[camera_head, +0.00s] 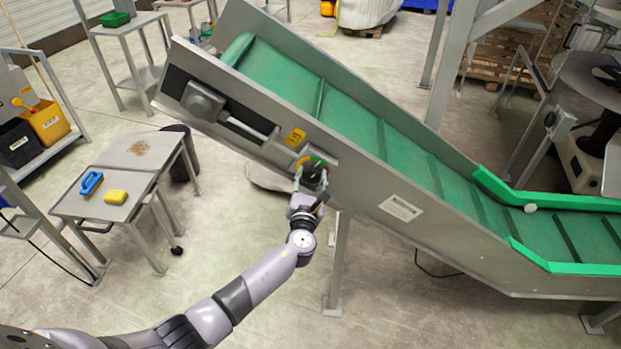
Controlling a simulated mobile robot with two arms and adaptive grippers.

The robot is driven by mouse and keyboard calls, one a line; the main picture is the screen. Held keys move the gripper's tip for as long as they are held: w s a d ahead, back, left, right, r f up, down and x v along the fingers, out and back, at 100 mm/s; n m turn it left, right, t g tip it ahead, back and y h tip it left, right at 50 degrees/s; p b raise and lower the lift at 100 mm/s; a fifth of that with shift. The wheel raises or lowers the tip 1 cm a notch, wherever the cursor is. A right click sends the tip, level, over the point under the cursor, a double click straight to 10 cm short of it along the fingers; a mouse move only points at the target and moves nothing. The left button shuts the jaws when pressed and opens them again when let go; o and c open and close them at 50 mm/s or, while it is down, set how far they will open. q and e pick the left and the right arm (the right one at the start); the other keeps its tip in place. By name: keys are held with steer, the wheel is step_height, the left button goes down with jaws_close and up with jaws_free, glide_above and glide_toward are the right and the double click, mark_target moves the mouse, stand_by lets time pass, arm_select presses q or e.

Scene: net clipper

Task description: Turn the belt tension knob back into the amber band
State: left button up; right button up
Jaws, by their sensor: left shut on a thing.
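The belt tension knob (313,176) is a dark knob on the side frame of the inclined conveyor (370,187). A coloured dial (316,161) with amber, green and red parts shows around its upper edge. My left gripper (311,183) reaches up from below and is shut on the knob, covering its lower part. The knob's pointer and the exact band it points to are too small and partly hidden to tell. My right gripper is not in view.
A yellow warning label (296,136) and a tensioner rod (245,124) sit up-left of the dial. A low metal table (85,208) at left holds a blue brush (91,183) and a yellow sponge (116,197). A conveyor leg (338,265) stands right of my arm. Floor between is clear.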

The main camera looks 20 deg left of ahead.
arm_select(q)
steer(key=shift+f, duration=0.1)
steer(key=n+b, duration=0.2)
steer(key=n, duration=0.1)
steer(key=shift+f+b, duration=0.1)
steer(key=shift+b, duration=0.2)
steer(key=n+b, duration=0.4)
steer(key=n, duration=0.2)
steer(key=shift+d+n, duration=0.15)
steer(key=shift+n, duration=0.15)
steer(key=n+b, duration=0.3)
steer(key=n, duration=0.2)
steer(key=shift+r+n+b, duration=0.15)
steer(key=shift+n+b, duration=0.45)
steer(key=shift+n, duration=0.65)
steer(key=shift+r+n+b, duration=0.1)
steer(key=shift+n+b, duration=0.45)
steer(key=shift+n, duration=0.7)
steer(key=o, duration=1.2)
steer(key=shift+c, duration=0.2)
